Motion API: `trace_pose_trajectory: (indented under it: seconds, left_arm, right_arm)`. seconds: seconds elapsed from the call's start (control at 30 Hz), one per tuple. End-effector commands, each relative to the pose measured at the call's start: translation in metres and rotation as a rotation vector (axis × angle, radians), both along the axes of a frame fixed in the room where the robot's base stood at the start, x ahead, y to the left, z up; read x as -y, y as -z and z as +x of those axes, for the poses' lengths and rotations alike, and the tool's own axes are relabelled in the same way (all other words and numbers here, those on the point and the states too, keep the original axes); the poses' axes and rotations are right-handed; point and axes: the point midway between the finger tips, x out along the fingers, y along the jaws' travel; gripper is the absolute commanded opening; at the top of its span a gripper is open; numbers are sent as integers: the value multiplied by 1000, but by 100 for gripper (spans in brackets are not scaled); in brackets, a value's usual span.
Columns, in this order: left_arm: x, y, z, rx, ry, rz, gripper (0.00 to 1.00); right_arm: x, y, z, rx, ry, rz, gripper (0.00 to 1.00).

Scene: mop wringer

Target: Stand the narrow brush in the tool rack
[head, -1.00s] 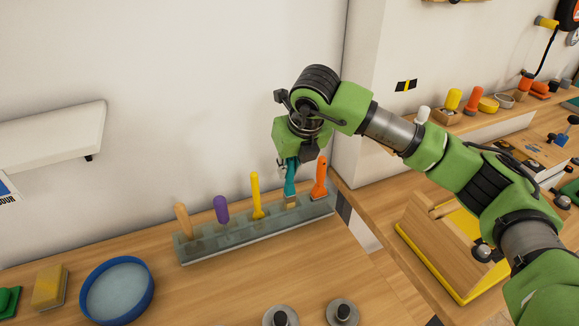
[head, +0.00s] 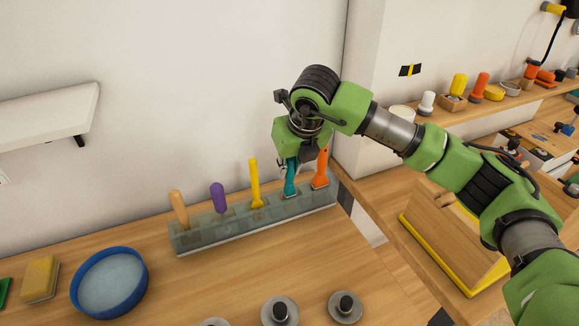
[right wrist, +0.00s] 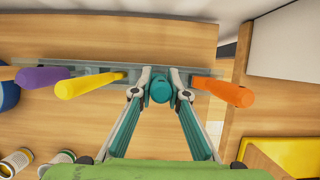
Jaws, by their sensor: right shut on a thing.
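The narrow brush (head: 290,180) has a teal handle and is upright. Its lower end is at the tool rack (head: 220,234), between the yellow and orange tools, and looks to be down in a slot there. My right gripper (head: 289,160) is shut on its handle from above. In the right wrist view the two fingers (right wrist: 161,90) pinch the round teal handle top (right wrist: 161,88) over the rack. The bristles are not clearly visible. My left gripper is not in view.
The rack also holds a tan-handled tool (head: 179,208), a purple-handled one (head: 218,198), a yellow one (head: 255,184) and an orange one (head: 320,168), close beside my gripper. A blue round sieve or dish (head: 109,283) and a sponge (head: 40,279) lie left. Metal knobbed weights stand in front.

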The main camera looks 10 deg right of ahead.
Motion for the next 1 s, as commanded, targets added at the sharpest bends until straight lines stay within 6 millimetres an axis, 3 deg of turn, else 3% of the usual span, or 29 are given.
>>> trace_pose_trajectory:
  seconds: [0.27, 0.3, 0.33, 0.37, 0.77, 1.0]
  left_arm:
    - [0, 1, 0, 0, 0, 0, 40]
    - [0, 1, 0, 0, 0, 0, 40]
    - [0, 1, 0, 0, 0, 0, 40]
    - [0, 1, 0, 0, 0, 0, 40]
    - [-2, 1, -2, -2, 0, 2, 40]
    - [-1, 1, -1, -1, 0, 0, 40]
  right_arm:
    - [0, 1, 0, 0, 0, 0, 0]
    - [0, 1, 0, 0, 0, 0, 25]
    - [0, 1, 0, 0, 0, 0, 33]
    - [0, 1, 0, 0, 0, 0, 34]
    - [1, -4, -1, 1, 0, 0, 34]
    - [3, -44, -17, 5, -1, 1, 34]
